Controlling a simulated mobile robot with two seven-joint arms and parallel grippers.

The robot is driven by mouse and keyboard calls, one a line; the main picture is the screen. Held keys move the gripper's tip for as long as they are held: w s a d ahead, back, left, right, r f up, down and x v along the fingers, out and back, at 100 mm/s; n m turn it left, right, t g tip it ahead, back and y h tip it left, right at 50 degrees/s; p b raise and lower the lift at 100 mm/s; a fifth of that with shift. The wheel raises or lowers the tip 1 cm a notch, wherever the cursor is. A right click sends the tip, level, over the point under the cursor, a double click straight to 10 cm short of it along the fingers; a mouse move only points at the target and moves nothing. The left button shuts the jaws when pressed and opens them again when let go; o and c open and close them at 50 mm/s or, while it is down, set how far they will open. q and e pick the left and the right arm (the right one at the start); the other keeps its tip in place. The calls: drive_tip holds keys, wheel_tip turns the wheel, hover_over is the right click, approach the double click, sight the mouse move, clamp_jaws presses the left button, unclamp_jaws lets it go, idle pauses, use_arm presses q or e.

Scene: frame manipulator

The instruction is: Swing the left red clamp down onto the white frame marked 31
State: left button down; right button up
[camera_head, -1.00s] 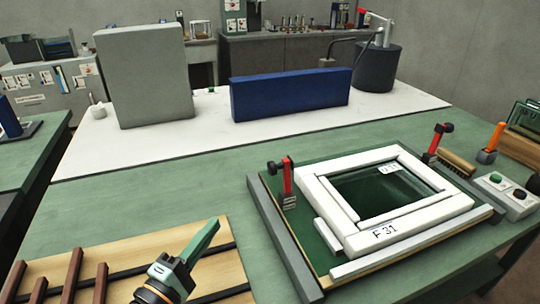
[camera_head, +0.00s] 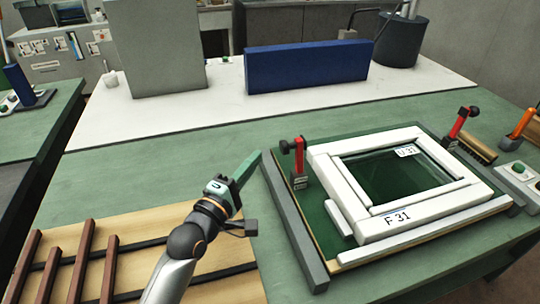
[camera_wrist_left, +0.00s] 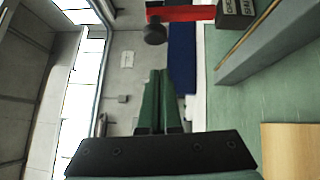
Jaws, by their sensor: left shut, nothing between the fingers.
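The left red clamp (camera_head: 299,163) stands upright at the left edge of the green fixture board, its black knob at the top, clear of the frame. It also shows in the left wrist view (camera_wrist_left: 187,13), at the top with its knob (camera_wrist_left: 155,34). The white frame marked F 31 (camera_head: 362,229) lies flat on the board around a dark green pane. A second red clamp (camera_head: 458,122) stands raised at the frame's far right corner. My left gripper (camera_head: 257,156) is shut and empty, its green fingers just left of the left clamp. My right gripper is out of view.
A grey rail (camera_head: 291,225) borders the fixture's left side. A slatted wooden board (camera_head: 215,270) lies under my left arm. A blue block (camera_head: 305,68) and a grey block (camera_head: 155,50) stand on the white surface behind. A brush (camera_head: 478,149) lies right of the fixture.

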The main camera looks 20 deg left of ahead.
use_arm(q)
drive_tip(key=shift+w+d+r, duration=0.15)
drive_tip(key=shift+w+d, duration=0.35)
drive_tip(key=shift+d, duration=0.35)
drive_tip(key=shift+w+d+r, duration=0.1)
drive_tip(key=shift+w+d, duration=0.35)
drive_tip(key=shift+d, duration=0.35)
drive_tip(key=shift+w, duration=0.1)
